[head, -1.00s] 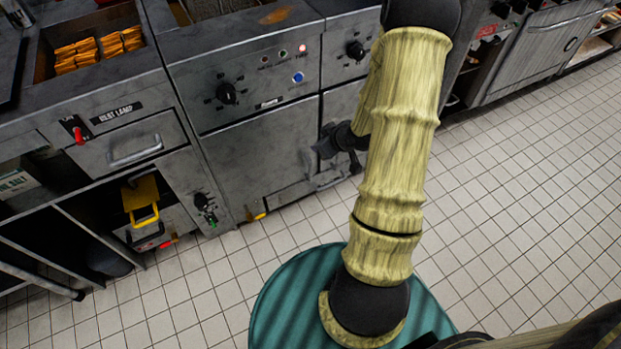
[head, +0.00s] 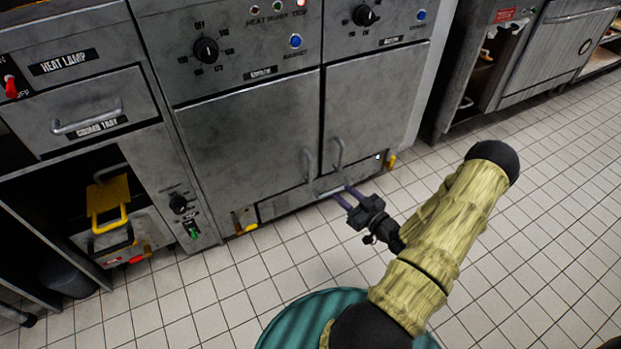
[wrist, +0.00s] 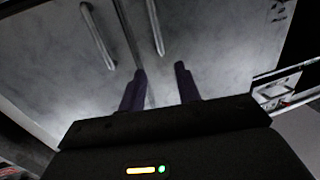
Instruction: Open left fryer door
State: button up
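The left fryer door (head: 250,145) is a grey metal panel and looks shut. Its vertical bar handle (head: 308,165) is near its right edge; it also shows at upper left in the wrist view (wrist: 98,36). The right door's handle (head: 339,153) stands just across the seam, and shows in the wrist view (wrist: 155,27). My gripper (head: 342,192) is low in front of the fryer, below both handles. In the wrist view my gripper's (wrist: 160,69) two purple fingers are apart with nothing held between them. Neither finger is around a handle.
The heat lamp unit's crumb tray drawer (head: 90,118) and a yellow-handled item (head: 108,203) are to the left. Fryer knobs (head: 206,50) sit above the doors. An oven (head: 555,45) stands at right. The tiled floor (head: 520,190) is open at right.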

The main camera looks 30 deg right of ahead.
aim_at(312, 167)
jog(key=shift+s+d+f+t, duration=0.15)
jog(key=shift+s+f+t, duration=0.1)
jog(key=shift+f+t, duration=0.1)
jog(key=shift+w, duration=0.15)
jog(key=b+x, duration=0.2)
jog(key=x, duration=0.3)
jog(key=b+x, duration=0.3)
jog(key=x, duration=0.3)
jog(key=b+x, duration=0.2)
jog(key=x, duration=0.3)
jog(key=shift+w+f+b, duration=0.2)
jog(key=shift+f+b, duration=0.1)
jog(key=shift+b, duration=0.1)
jog(key=shift+w+r, duration=0.1)
jog(key=shift+w, duration=0.25)
grip_shut()
